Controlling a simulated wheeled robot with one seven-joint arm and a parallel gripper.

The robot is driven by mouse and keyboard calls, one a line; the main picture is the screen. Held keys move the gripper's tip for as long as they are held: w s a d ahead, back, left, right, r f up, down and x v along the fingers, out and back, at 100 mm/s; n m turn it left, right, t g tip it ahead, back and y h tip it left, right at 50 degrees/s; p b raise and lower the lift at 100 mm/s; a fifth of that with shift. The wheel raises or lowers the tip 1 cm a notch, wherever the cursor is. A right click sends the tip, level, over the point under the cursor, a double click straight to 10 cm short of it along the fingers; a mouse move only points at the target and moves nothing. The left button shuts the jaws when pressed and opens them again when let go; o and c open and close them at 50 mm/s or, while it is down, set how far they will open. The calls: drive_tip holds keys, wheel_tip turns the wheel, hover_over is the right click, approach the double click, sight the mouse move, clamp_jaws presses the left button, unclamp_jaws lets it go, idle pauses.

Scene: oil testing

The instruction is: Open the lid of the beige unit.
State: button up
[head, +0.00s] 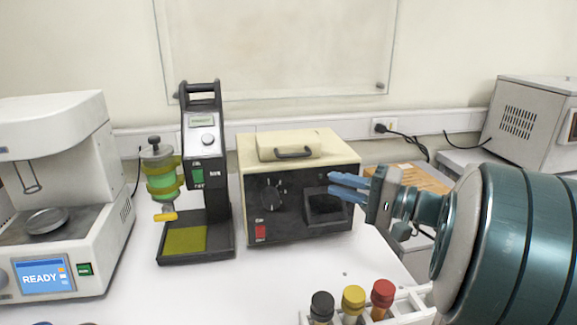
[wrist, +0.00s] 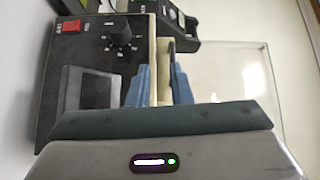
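The beige unit (head: 345,152) stands on the white bench, with a black front panel carrying a dial, a red switch and a dark recessed window. Its lid (head: 270,141) lies flat and closed on top, with a dark handle (head: 293,154) along its front. My gripper (head: 335,187) is in front of the panel's right part, lower than the handle, its blue fingers apart and empty. In the wrist view, the panel (wrist: 60,60) appears turned on its side. The beige top edge and dark handle (wrist: 171,60) show beyond the gap between my fingers (wrist: 162,85).
A black stand (head: 205,150) with a green cylinder is close at the unit's left. A white READY machine (head: 60,215) stands far left. A rack (head: 410,305) with capped tubes is at the front. A grey box (head: 530,120) is at the back right.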

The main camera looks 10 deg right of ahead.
sight(298, 156)
drive_tip(key=shift+t, duration=0.9)
drive_tip(key=x, duration=0.4)
drive_tip(key=w+d+p+x, duration=0.1)
drive_tip(key=x, duration=0.3)
drive_tip(key=r+p+x, duration=0.1)
drive_tip(key=x, duration=0.3)
drive_tip(key=shift+w+d, duration=0.15)
drive_tip(key=shift+w, duration=0.3)
drive_tip(key=shift+m, duration=0.3)
clamp_jaws()
